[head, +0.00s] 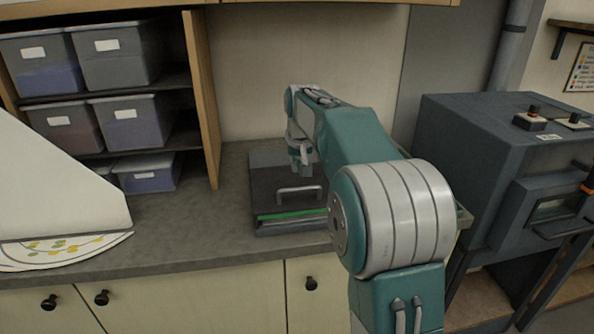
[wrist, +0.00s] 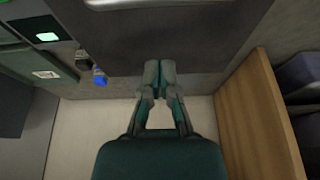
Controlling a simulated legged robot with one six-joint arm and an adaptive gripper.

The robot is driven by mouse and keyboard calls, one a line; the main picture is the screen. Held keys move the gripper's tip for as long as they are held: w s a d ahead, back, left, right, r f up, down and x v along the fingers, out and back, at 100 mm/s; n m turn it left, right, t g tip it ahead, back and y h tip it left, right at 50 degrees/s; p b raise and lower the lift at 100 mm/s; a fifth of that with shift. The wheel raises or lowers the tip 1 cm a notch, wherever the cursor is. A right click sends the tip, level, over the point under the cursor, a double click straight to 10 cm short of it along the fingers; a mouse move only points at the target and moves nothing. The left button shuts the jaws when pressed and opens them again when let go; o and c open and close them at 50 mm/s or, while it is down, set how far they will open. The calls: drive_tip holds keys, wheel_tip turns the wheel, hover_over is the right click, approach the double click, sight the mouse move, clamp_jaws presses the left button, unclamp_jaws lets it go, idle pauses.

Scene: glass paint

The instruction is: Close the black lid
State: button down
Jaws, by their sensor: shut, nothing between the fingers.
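The black lid (head: 270,178) is a dark panel with a pale bar handle (head: 299,190), on a low box (head: 262,229) on the counter. A bright green strip shows along the box's front, below the lid's front edge. I cannot tell whether the lid lies fully flat. My gripper (head: 304,170) points down over the rear part of the lid, behind the handle. In the wrist view my gripper (wrist: 160,68) is shut and empty, with its tips over the lid (wrist: 190,50) near its edge. I cannot tell if they touch. My arm hides the box's right side.
The grey counter (head: 200,225) is clear left of the box. A wooden shelf (head: 203,100) with several grey bins stands at the left. A white curved piece (head: 60,195) is at the front left. A dark cabinet (head: 470,150) stands right. A small lit display (wrist: 47,37) shows in the wrist view.

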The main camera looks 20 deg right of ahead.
drive_tip(key=s+a+r, duration=0.5)
drive_tip(key=s+r, duration=0.4)
drive_tip(key=s+a+f, duration=0.2)
drive_tip(key=s+f, duration=0.2)
drive_tip(key=s, duration=0.4)
drive_tip(key=s+a+f+n+t, duration=0.1)
drive_tip(key=s+a+f, duration=0.2)
drive_tip(key=s, duration=0.6)
drive_tip(key=s+a+f+n, duration=0.1)
drive_tip(key=s+a+f, duration=0.1)
drive_tip(key=s+f, duration=0.4)
drive_tip(key=s, duration=0.3)
drive_tip(key=shift+a+t+y, duration=0.15)
drive_tip(key=shift+t+y, duration=0.15)
drive_tip(key=shift+y, duration=0.1)
